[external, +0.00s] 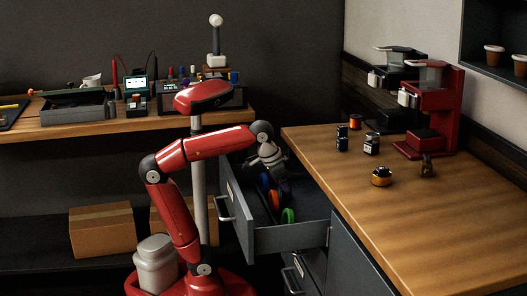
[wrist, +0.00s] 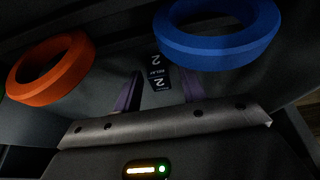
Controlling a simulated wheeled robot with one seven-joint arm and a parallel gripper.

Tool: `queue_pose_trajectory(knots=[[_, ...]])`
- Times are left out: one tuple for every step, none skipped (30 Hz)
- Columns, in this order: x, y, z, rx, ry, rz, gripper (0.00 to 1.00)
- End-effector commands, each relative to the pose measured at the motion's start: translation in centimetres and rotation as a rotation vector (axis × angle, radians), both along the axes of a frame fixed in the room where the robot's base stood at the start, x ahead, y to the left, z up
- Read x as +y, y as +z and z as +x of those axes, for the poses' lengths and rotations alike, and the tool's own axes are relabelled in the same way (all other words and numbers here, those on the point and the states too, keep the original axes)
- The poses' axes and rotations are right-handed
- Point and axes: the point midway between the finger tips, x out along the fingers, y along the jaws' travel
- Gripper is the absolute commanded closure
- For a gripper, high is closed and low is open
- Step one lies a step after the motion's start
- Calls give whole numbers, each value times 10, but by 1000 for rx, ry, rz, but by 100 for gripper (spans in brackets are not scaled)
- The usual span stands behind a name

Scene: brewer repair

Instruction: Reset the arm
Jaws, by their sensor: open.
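My red arm reaches over an open drawer (external: 285,238), with my gripper (external: 266,170) low at the drawer's far end. In the wrist view the two purple fingers of my gripper (wrist: 159,88) are apart. A dark part marked "2 RELAY" (wrist: 158,78) shows between and just beyond the fingertips; I cannot tell whether they touch it. An orange ring (wrist: 50,68) lies to the left and a blue ring (wrist: 218,40) to the right of the fingers. In the external view an orange ring (external: 273,199) and a green ring (external: 288,216) show in the drawer.
The drawer walls stand close around my gripper. The wooden counter (external: 440,225) to the right holds a red brewer (external: 432,110), a black brewer and several small parts. Its near part is clear. A tool bench (external: 130,127) stands behind, with cardboard boxes (external: 102,230) below.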

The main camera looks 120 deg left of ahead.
Motion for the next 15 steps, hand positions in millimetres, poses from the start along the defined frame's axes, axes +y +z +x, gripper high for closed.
queue_pose_trajectory(knots=[[-3, 20, -2, -11, -3, 8, 59], [-5, 25, -3, -10, -3, 7, 59], [-7, 33, -5, -10, -2, 7, 59], [-8, 38, -7, -9, -2, 6, 59], [-10, 44, -9, -9, -3, 6, 59], [-12, 52, -11, -9, -3, 6, 59], [-14, 57, -12, -9, -4, 7, 59], [-16, 63, -14, -8, -4, 6, 59], [-18, 70, -16, -9, -4, 7, 59], [-19, 76, -18, -8, -3, 6, 59], [-21, 81, -20, -9, -3, 6, 59], [-23, 89, -22, -8, -3, 6, 59], [-25, 94, -24, -9, -2, 7, 59], [-26, 100, -25, -9, -2, 7, 59], [-28, 107, -28, -9, -2, 7, 59]])
